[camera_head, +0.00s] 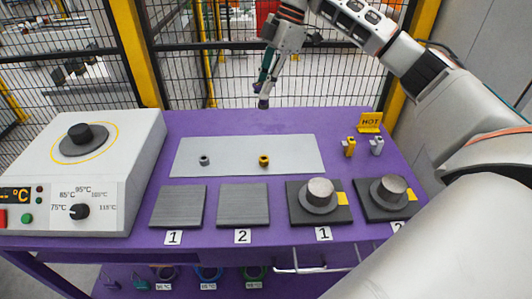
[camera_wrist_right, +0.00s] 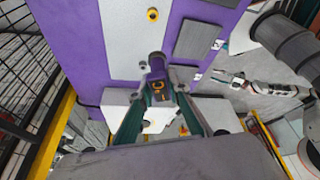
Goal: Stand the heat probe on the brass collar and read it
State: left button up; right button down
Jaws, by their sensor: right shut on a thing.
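My right gripper (camera_head: 266,84) is shut on the heat probe (camera_head: 263,102), a dark purple tool that hangs tip down above the table's back edge. In the right wrist view the probe (camera_wrist_right: 157,68) shows an orange-marked face between the two fingers. The brass collar (camera_head: 264,161) is a small golden ring on the pale plate, apart from the probe and nearer the table's front; it also shows in the right wrist view (camera_wrist_right: 152,14). A jointed white and black arm part shows at the right of the wrist view, but any left fingers there are too small to read.
A grey collar (camera_head: 204,160) sits left on the pale plate (camera_head: 235,146). A white heater box (camera_head: 135,140) stands left. Two bare plates (camera_head: 243,205) and two with metal pieces (camera_head: 319,192) line the front. A yellow HOT sign (camera_head: 370,122) stands back right.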

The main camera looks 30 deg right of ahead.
notch_tip(320, 180, down, 19)
jog(key=shift+f+b, duration=0.1)
jog(key=shift+b, duration=0.6)
jog(key=shift+f, duration=0.1)
jog(key=c, duration=1.9)
grip_release()
jog(key=v, duration=1.2)
jog(key=shift+p, duration=0.3)
jog(key=shift+s, duration=0.1)
